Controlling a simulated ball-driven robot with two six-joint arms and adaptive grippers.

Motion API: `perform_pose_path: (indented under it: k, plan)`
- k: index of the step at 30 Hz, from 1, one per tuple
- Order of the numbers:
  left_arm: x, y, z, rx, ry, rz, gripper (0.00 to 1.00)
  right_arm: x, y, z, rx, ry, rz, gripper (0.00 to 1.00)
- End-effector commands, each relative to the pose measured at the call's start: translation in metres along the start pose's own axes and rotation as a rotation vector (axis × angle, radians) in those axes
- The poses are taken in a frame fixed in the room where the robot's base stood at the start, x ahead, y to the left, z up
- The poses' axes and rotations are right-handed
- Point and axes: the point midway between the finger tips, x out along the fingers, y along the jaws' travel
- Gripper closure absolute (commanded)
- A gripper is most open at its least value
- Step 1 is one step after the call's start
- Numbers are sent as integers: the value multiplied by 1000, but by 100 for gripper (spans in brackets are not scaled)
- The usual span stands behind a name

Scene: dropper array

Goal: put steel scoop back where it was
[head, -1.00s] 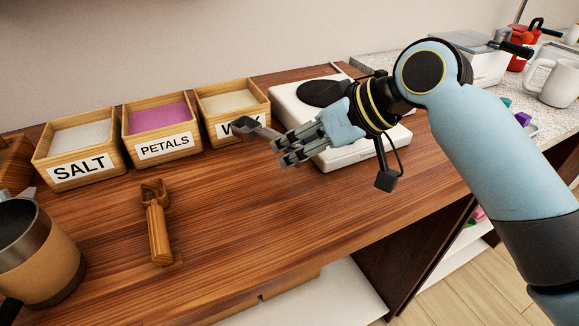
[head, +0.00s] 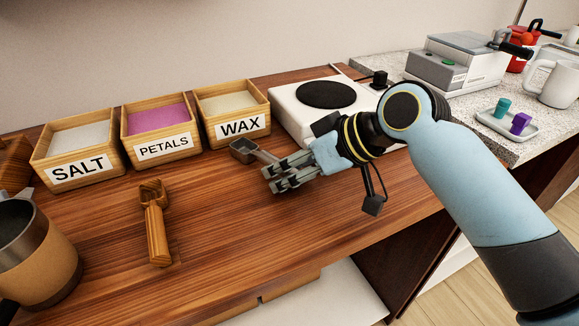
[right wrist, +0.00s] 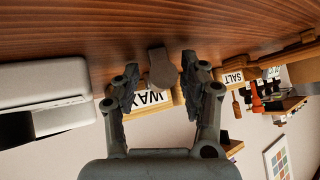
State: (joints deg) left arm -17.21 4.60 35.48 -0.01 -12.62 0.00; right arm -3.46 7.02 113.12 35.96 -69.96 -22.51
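The steel scoop (head: 244,150) lies on the wooden counter just in front of the WAX box, its bowl to the left and its handle pointing right toward my right gripper (head: 270,180). In the right wrist view the scoop (right wrist: 162,69) shows between the two fingertips of my right gripper (right wrist: 160,78), with a gap on each side. The gripper is open and low over the counter, close to the handle's end. My left gripper is in neither view.
Boxes marked SALT (head: 78,172), PETALS (head: 163,148) and WAX (head: 243,127) stand in a row at the back. A wooden scoop (head: 158,230) lies at left, near a mug (head: 40,262). A white hotplate (head: 292,118) stands behind my right gripper. The front middle counter is clear.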

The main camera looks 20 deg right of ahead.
Motion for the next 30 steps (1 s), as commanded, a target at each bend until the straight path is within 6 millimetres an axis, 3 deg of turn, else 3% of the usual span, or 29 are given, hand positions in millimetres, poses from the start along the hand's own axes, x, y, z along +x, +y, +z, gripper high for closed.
perform_pose_path:
  k: [11,21,30]
  plan:
    - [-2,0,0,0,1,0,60,-9,0,-2,-2,-1,2,55]
    - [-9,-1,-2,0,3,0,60,-83,1,-2,-8,-3,5,55]
    - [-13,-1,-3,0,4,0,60,-118,0,-2,-3,-2,2,55]
